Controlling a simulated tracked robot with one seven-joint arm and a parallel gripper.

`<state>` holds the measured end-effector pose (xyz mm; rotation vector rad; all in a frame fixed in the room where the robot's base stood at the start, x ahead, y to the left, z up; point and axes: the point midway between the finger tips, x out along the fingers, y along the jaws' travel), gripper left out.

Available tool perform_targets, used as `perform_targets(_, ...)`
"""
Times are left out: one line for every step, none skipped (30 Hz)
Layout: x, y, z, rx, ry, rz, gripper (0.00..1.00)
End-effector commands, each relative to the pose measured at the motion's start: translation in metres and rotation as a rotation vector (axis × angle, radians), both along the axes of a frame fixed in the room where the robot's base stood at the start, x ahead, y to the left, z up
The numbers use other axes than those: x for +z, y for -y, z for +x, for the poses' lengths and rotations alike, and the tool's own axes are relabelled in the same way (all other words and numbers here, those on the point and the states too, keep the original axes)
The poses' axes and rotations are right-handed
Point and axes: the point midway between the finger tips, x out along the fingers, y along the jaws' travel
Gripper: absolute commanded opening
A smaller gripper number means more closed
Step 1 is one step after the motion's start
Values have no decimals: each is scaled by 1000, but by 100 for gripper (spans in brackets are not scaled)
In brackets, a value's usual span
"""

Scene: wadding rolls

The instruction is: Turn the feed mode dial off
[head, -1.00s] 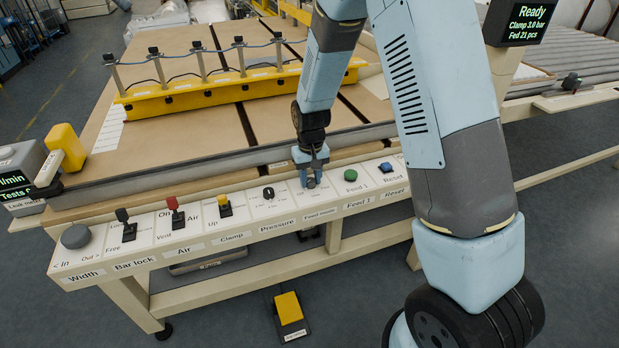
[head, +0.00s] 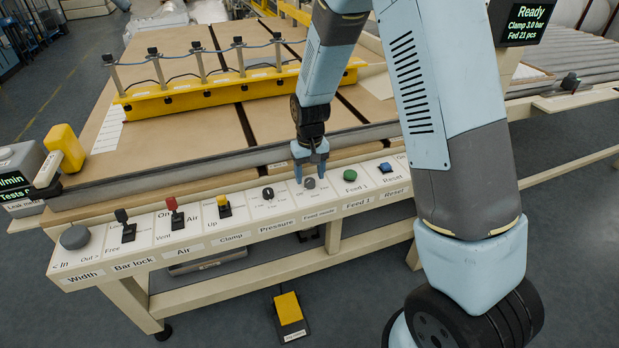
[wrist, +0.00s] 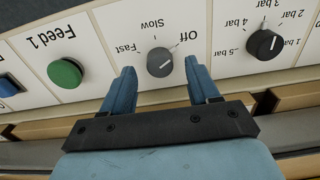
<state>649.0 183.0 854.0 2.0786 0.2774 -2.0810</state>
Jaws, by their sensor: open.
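The feed mode dial (wrist: 160,62) is a round grey knob on the white control panel, with Fast, Slow and Off printed around it. Its pale pointer line appears to lean toward the Off side. In the head view the dial (head: 309,183) sits above the "Feed mode" label. My gripper (head: 310,172) is over the panel just behind the dial. In the wrist view my gripper (wrist: 161,80) is open and empty, one finger on each side of the dial with gaps. The fingers look clear of the knob.
The black pressure dial (head: 268,194) and green Feed 1 button (head: 350,175) flank the feed mode dial. A blue Reset button (head: 385,167) is farther right. A metal rail (head: 215,162) runs behind the panel.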

Motion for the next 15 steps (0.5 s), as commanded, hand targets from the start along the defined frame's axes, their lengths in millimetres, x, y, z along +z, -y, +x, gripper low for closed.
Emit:
perform_targets(9, 0, 1, 0, 5, 1, 60)
perform_targets(15, 0, 1, 0, 5, 1, 60)
perform_targets(23, 0, 1, 0, 5, 1, 60)
perform_targets(29, 0, 1, 0, 5, 2, 60)
perform_targets(35, 0, 1, 0, 5, 2, 60)
perform_targets(42, 0, 1, 0, 5, 2, 60)
perform_targets(48, 0, 1, 0, 4, 2, 60)
perform_targets(54, 0, 1, 0, 5, 2, 60)
perform_targets(62, 0, 0, 0, 3, 2, 60)
perform_targets(68, 0, 0, 0, 4, 2, 60)
perform_targets(74, 0, 0, 1, 4, 2, 60)
perform_targets(81, 0, 1, 1, 4, 2, 60)
perform_targets(86, 0, 1, 1, 3, 2, 60)
perform_targets(90, 0, 0, 0, 3, 1, 60)
perform_targets(96, 0, 0, 0, 3, 1, 60)
